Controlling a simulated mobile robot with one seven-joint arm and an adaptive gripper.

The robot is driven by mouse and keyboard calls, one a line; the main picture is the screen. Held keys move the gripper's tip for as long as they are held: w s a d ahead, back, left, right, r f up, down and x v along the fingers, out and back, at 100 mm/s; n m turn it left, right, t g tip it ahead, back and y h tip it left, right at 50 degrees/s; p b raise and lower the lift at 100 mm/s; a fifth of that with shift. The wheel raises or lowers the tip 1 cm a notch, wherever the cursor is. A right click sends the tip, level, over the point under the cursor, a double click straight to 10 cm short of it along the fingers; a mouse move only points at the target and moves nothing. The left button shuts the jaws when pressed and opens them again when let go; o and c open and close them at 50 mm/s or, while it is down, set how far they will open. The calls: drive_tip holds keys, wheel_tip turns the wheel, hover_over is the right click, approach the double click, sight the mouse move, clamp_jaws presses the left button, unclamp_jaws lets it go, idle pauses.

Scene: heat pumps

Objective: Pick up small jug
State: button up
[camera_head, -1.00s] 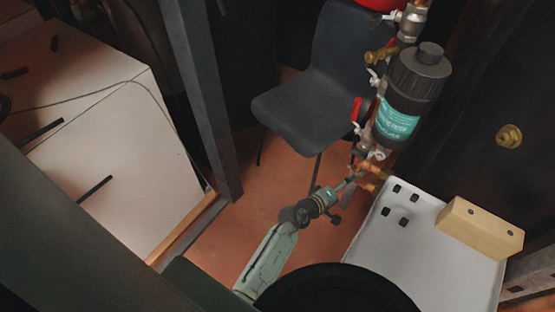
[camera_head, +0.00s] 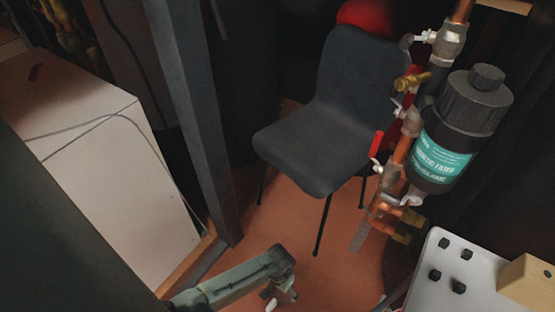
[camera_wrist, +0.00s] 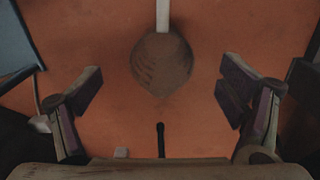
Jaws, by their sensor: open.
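In the wrist view a round, brownish, hollow-looking thing (camera_wrist: 162,65) with a pointed lip towards the bottom and a pale strip at its top is seen from above against the orange floor. It looks like the small jug, but I cannot be sure. My gripper (camera_wrist: 160,90) is open, its two fingers apart on either side of this thing in the picture, with no visible contact. I cannot tell the height gap. In the head view my arm reaches in at the bottom, and I cannot make out the jug there.
A dark chair (camera_head: 331,118) stands on the orange floor. A black filter with a teal label (camera_head: 440,160) and copper pipes is at right, above a white panel (camera_head: 453,282). A grey post (camera_head: 190,120) and a white cabinet (camera_head: 120,190) are at left. Floor between is clear.

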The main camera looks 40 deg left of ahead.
drive_tip(key=b, duration=0.2)
hover_over(279, 296)
drive_tip(key=s+d, duration=0.1)
drive_tip(key=shift+s+f, duration=0.2)
drive_tip(key=shift+f, duration=5.25)
drive_tip(key=c, duration=1.3)
